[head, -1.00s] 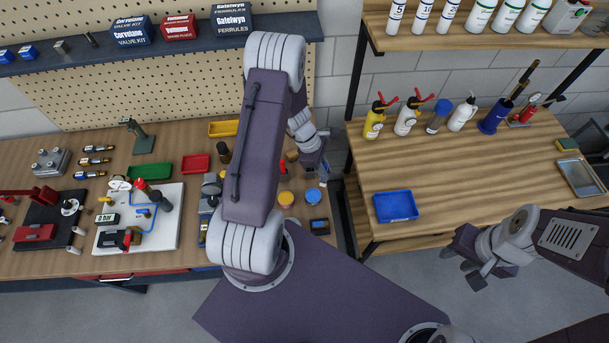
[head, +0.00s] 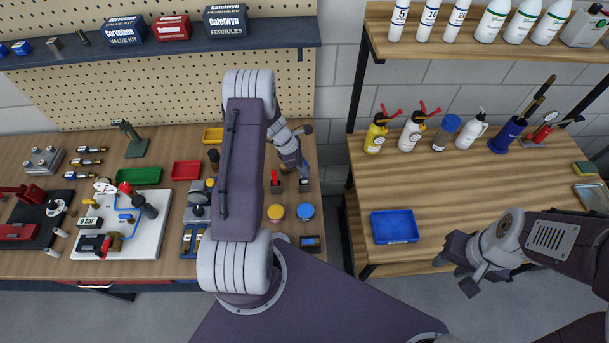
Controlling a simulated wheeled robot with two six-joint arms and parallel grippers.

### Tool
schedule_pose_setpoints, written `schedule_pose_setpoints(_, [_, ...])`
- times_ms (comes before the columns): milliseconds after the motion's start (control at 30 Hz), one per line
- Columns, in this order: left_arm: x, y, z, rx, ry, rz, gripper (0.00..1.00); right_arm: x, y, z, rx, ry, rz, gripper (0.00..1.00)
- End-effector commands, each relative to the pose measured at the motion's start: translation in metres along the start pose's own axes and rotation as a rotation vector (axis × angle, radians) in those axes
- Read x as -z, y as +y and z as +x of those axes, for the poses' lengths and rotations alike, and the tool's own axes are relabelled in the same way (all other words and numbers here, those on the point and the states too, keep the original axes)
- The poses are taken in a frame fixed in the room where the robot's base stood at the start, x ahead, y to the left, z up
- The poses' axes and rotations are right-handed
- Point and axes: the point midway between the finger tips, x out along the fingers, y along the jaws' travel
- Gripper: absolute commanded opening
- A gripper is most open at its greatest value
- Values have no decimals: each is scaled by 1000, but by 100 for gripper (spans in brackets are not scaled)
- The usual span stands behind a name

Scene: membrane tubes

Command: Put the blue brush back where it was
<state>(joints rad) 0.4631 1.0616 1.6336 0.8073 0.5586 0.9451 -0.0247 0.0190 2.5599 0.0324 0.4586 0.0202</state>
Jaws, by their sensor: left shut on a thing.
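My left gripper (head: 303,160) is over the right end of the left workbench, above the yellow and blue round lids. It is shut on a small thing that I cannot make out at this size. No blue brush can be clearly told in this view. A dark blue holder (head: 507,137) with brown handles sticking out of it stands at the back of the right table. My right gripper (head: 455,275) is open and empty, in front of the right table's front edge.
A blue tray (head: 395,227) lies at the front left of the right table (head: 480,190). Several bottles stand along its back, including a yellow one (head: 376,133). A yellow lid (head: 276,212) and a blue lid (head: 305,211) lie on the left workbench. A gap separates the tables.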

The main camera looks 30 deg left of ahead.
Motion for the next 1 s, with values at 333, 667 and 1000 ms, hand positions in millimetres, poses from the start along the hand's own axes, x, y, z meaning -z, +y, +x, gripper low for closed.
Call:
schedule_pose_setpoints(333, [16,0,38,0,0,0,0,1,0,-10,0,0,0,36])
schedule_pose_setpoints(667, [17,0,41,0,0,1,19,0,0,-5,0,0,0,36])
schedule_pose_setpoints(1000, [17,0,40,0,0,1,36,0,0,-6,0,0,0,36])
